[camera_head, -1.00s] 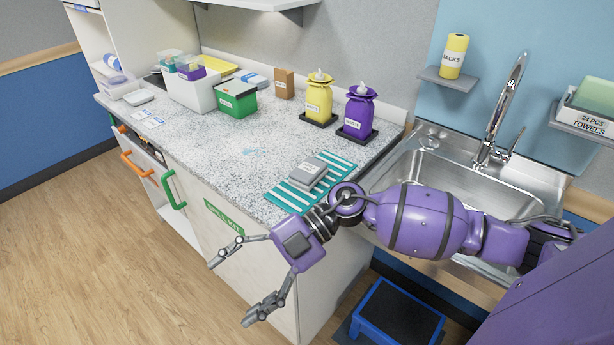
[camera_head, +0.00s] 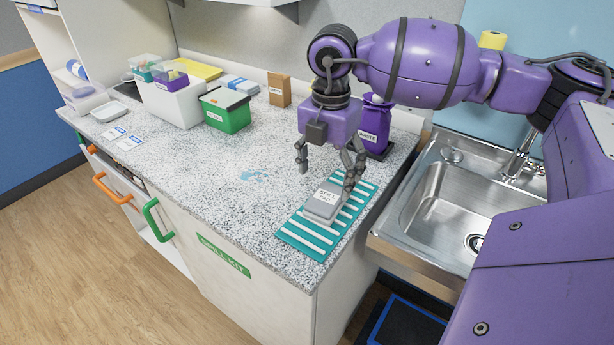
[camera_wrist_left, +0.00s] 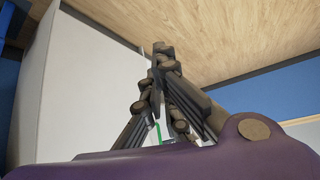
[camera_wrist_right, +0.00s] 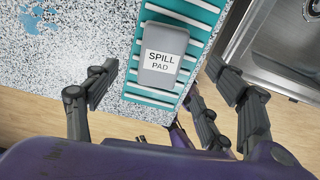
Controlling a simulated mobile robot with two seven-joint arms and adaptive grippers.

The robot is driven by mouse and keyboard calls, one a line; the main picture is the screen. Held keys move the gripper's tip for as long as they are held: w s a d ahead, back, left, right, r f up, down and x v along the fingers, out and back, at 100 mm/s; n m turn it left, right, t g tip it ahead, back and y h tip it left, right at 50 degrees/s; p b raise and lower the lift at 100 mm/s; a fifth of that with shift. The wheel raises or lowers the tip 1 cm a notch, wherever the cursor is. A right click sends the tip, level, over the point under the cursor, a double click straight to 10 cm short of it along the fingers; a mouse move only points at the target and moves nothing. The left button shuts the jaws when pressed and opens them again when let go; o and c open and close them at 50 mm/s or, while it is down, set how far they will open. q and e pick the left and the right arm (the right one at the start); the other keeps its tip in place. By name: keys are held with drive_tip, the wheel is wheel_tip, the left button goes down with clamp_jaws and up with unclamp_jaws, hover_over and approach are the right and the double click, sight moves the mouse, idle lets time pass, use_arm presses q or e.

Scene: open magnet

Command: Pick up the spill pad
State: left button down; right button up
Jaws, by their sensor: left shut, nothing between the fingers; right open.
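The grey spill pad (camera_head: 323,204), with a white label, lies flat on a teal and white striped mat (camera_head: 308,241) near the counter's front right corner. My right gripper (camera_head: 328,173) is open, pointing down above the pad, its fingers apart and not closed on it. In the right wrist view the pad (camera_wrist_right: 163,57) lies ahead, in the gap between the open fingers (camera_wrist_right: 165,98). My left gripper (camera_wrist_left: 163,55) shows only in the left wrist view; its fingers are together and empty, with a pale panel and wooden floor behind.
A green bin (camera_head: 226,110), a white bin (camera_head: 172,101) and a brown box (camera_head: 279,89) stand farther back. The sink (camera_head: 448,199) is to the right. The middle of the counter is clear around a blue spill (camera_head: 253,175).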

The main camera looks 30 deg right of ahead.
sight(326, 197)
wheel_tip(326, 197, down, 7)
drive_tip(key=shift+s+p, duration=0.1)
drive_tip(key=shift+p, duration=0.25)
drive_tip(key=c, duration=1.2)
